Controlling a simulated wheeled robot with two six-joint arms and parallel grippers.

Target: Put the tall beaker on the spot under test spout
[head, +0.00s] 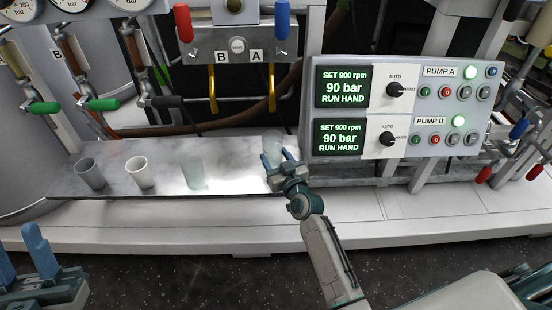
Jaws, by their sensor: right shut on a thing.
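My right gripper (282,160) is shut on a clear, pale beaker (272,142) at the right part of the grey metal shelf. The gripper hides the beaker's lower part, so I cannot tell whether it touches the shelf. It is below and in front of the yellow spout (271,92) labelled A. Another yellow spout (212,92), labelled B, hangs to its left. A second clear vessel (194,174) stands upright on the shelf. No marked spot is clearly visible. My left gripper (21,258) is open and empty at the lower left, away from the shelf.
A grey cup (90,173) and a white cup (140,172) stand at the left of the shelf (235,183). The pump control panel (405,110) is close to the right of the held beaker. The shelf is clear between the second vessel and my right gripper.

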